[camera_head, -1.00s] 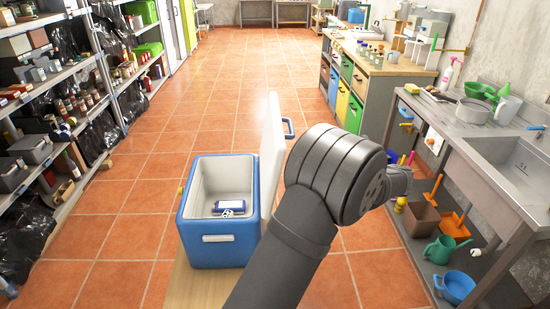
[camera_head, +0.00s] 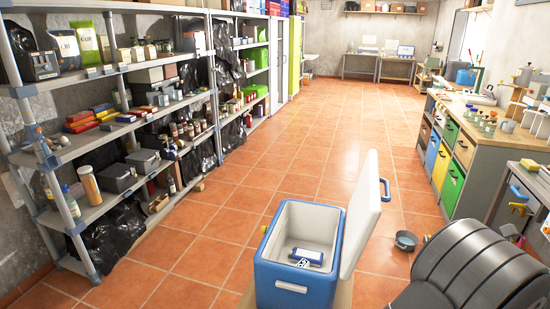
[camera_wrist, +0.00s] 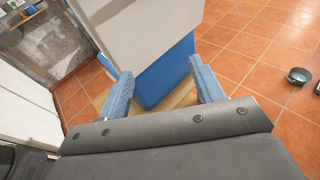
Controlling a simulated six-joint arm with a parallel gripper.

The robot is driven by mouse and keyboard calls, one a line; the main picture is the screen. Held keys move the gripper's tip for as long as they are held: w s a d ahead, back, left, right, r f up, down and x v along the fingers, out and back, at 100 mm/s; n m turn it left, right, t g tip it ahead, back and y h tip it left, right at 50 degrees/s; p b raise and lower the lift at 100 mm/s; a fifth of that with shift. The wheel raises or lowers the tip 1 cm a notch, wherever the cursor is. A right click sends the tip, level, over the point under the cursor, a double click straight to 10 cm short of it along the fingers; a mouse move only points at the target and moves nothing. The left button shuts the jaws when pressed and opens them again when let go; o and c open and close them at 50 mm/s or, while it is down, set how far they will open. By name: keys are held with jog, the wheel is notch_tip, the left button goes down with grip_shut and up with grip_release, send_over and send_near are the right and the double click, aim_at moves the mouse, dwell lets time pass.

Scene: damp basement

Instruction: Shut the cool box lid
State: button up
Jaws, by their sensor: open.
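The cool box (camera_head: 295,283) is blue with a white inside and stands low in the middle of the head view. Its white lid (camera_head: 371,208) stands up, open, along the right side, leaning slightly outward, with a blue handle at its upper edge. A blue and white item (camera_head: 306,256) lies inside the box. In the wrist view my gripper (camera_wrist: 163,88) has its two blue fingers apart, with nothing held. Beyond them are a white panel, seemingly the lid (camera_wrist: 140,35), and the blue box side (camera_wrist: 165,75). Contact cannot be told. The fingers are outside the head view.
The box stands on a wooden support. A dark pan (camera_head: 405,240) lies on the tiled floor to the right. A shelving unit (camera_head: 150,100) fills the left and a workbench (camera_head: 485,140) stands at the right. The floor (camera_head: 300,150) behind the box is clear.

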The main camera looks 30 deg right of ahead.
jog(key=c, duration=0.7)
jog(key=shift+w+d+n, duration=0.2)
jog(key=shift+w+n, duration=0.05)
jog(key=shift+n, duration=0.15)
jog(key=c, duration=0.4)
jog(key=w+d+n+t, duration=0.1)
jog(key=w+n, duration=0.1)
jog(key=n, duration=0.1)
jog(key=w+d+f+n+t+h, duration=0.1)
jog(key=w+d+n+t, duration=0.1)
jog(key=n, duration=0.2)
jog(key=w+d+f+n+t, duration=0.1)
jog(key=w+d+n, duration=0.1)
jog(key=n, duration=0.1)
jog(key=shift+w+d+n+t+h, duration=0.1)
jog(key=shift+d+n+t+h, duration=0.1)
jog(key=shift+n+t+h, duration=0.15)
grip_shut()
jog(key=w+a+r+n, duration=0.1)
jog(key=w+r+n, duration=0.1)
jog(key=w, duration=1.1)
jog(key=shift+a+r+t+h, duration=0.15)
jog(key=shift+r+t+h, duration=0.25)
jog(key=shift+r, duration=0.4)
